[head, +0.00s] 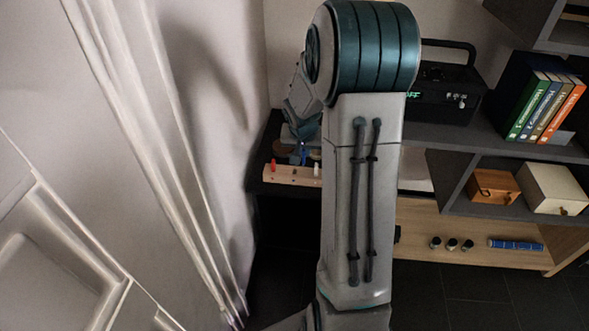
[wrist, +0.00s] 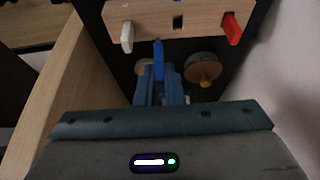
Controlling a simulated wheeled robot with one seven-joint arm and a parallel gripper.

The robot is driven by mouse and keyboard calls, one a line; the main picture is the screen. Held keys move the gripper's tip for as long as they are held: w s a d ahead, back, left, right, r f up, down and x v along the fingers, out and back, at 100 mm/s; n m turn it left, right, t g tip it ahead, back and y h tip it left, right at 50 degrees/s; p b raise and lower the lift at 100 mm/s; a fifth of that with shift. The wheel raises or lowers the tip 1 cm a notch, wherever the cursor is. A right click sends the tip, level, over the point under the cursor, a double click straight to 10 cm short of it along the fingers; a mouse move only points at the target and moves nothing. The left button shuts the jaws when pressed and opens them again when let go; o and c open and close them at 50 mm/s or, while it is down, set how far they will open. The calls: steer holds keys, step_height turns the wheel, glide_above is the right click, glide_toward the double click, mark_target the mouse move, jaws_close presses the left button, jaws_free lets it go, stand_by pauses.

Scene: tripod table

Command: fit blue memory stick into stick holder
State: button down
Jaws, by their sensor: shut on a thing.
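The stick holder (wrist: 205,20) is a pale wooden block at the top of the wrist view; it also shows in the head view (head: 291,175). A white stick (wrist: 127,36) stands in it at left and a red stick (wrist: 232,28) at right. A dark empty slot (wrist: 178,22) lies between them. My gripper (wrist: 160,88) is shut on the blue memory stick (wrist: 159,60). The stick's far end appears at the block's near edge, slightly left of the empty slot; its height above the block is unclear. In the head view my arm hides part of the holder.
A round grey object with a wooden knob (wrist: 203,70) lies right of my gripper, and a pale round thing (wrist: 144,66) is partly hidden at left. A wooden panel (wrist: 65,90) runs along the left. A pale wall (head: 215,100) is close beside the holder's surface.

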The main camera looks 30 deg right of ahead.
mark_target(295, 168)
steer(key=shift+w+a+f+b, duration=0.25)
steer(key=shift+a+f+b, duration=0.15)
steer(key=shift+f, duration=0.55)
steer(key=shift+w+a+f+b, duration=0.25)
steer(key=shift+a+f+b, duration=0.1)
steer(key=shift+f, duration=0.55)
steer(key=shift+w+a+f+b, duration=0.25)
steer(key=shift+a+f+b, duration=0.15)
steer(key=shift+f, duration=0.55)
steer(key=shift+f, duration=0.15)
steer(key=c, duration=1.5)
jaws_free()
steer(key=shift+c, duration=0.2)
